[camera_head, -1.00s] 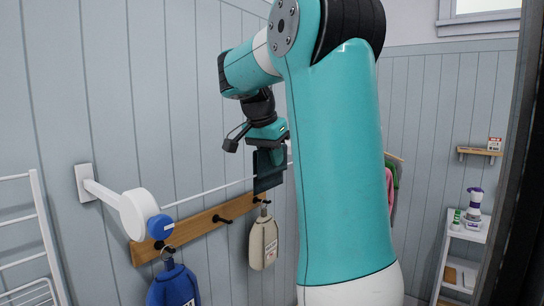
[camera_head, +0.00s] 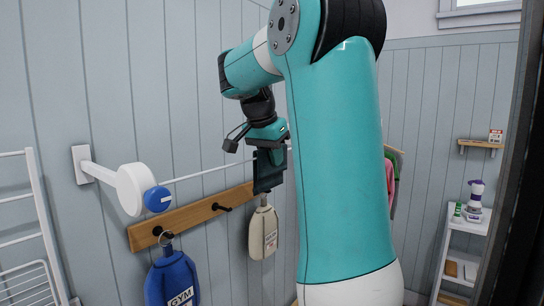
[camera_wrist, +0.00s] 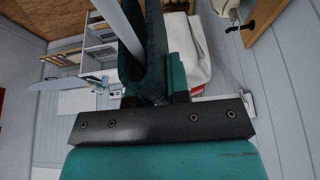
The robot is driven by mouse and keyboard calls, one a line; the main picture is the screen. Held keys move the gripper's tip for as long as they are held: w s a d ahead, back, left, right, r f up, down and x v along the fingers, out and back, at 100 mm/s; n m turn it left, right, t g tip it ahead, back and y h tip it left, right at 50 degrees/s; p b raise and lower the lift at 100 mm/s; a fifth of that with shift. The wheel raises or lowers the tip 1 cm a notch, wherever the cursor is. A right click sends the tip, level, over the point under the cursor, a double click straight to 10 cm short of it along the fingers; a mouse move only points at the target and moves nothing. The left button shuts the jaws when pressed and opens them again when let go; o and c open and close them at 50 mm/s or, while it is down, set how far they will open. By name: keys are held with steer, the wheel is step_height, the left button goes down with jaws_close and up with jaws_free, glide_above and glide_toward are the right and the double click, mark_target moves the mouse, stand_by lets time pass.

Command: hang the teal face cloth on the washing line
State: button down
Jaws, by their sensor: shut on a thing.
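The teal face cloth (camera_head: 270,172) is dark teal and hangs from my gripper (camera_head: 268,145), which is shut on its upper part. The white washing line (camera_head: 215,169) runs from a reel on the left wall and meets the cloth near the gripper, partly behind my arm. In the wrist view, my gripper (camera_wrist: 155,97) holds the cloth (camera_wrist: 156,45), and the line (camera_wrist: 132,28) passes between two sides of it. I cannot tell whether the line touches the cloth. The far end of the line is hidden in the head view.
The white and blue line reel (camera_head: 140,190) sticks out from the wall. Below the line, a wooden hook rail (camera_head: 195,218) holds a blue GYM bag (camera_head: 172,278) and a cream bag (camera_head: 263,233). A white rack (camera_head: 30,225) stands left. A white shelf unit (camera_head: 467,244) stands right.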

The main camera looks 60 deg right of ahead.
steer(key=shift+f, duration=0.45)
steer(key=c, duration=1)
jaws_free()
steer(key=p+v, duration=0.8)
steer(key=v, duration=0.9)
steer(key=shift+w+r+p, duration=0.1)
steer(key=shift+r+p, duration=0.2)
steer(key=shift+p, duration=0.05)
